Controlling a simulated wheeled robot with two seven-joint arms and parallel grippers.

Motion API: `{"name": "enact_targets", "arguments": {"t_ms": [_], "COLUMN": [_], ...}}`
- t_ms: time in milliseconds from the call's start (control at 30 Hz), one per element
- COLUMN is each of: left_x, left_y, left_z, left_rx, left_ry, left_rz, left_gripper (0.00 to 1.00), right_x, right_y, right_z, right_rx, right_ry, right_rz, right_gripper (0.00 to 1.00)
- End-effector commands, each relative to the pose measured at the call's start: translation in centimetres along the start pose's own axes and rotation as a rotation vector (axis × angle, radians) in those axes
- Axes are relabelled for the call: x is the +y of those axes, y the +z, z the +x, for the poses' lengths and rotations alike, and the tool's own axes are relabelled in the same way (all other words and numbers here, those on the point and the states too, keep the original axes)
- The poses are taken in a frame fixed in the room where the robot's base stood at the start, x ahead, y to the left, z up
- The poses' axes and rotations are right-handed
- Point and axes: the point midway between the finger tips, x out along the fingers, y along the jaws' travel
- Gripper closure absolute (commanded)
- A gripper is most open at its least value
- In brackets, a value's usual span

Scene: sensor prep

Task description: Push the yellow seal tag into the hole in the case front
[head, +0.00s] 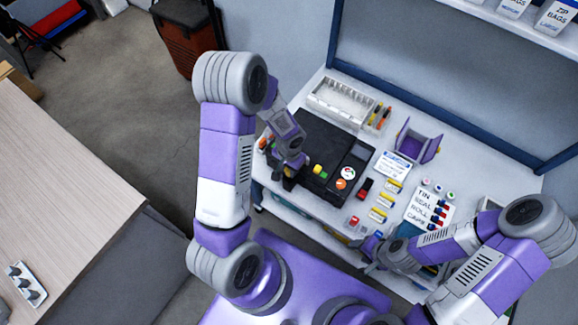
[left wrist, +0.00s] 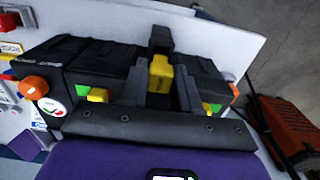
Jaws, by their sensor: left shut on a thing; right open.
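The yellow seal tag (left wrist: 160,73) is pinched between the dark fingers of my left gripper (left wrist: 160,90) in the left wrist view. The black case (left wrist: 95,57) lies directly beyond the tag, but I cannot tell whether they touch. The hole in the case front cannot be made out. In the head view my left gripper (head: 289,180) is low at the left part of the front of the case (head: 312,138), and its arm hides the tag. My right gripper (head: 371,254) is open near the bench's front edge, away from the case.
Yellow-and-green latches (left wrist: 97,95), an orange knob (left wrist: 33,88) and a round dial (left wrist: 52,107) are on the case. A white bin (head: 340,103) stands behind it.

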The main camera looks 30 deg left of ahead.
Motion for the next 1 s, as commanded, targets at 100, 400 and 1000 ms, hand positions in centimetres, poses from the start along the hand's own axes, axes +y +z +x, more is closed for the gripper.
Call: {"name": "enact_targets", "arguments": {"t_ms": [100,400,1000], "left_x": [0.00,0.00,0.04], "left_y": [-0.03,-0.04,0.07], "left_z": [0.23,0.14,0.57], "left_rx": [0.001,0.001,0.001], "left_ry": [0.000,0.000,0.000], "left_rz": [0.000,0.000,0.001], "left_gripper": [0.96,0.96,0.96], "right_x": [0.05,0.02,0.28], "right_y": [-0.01,-0.01,-0.03], "right_z": [0.16,0.09,0.75], "right_rx": [0.000,0.000,0.000], "right_ry": [0.000,0.000,0.000], "right_rz": [0.000,0.000,0.000], "right_gripper": [0.43,0.43,0.43]}}
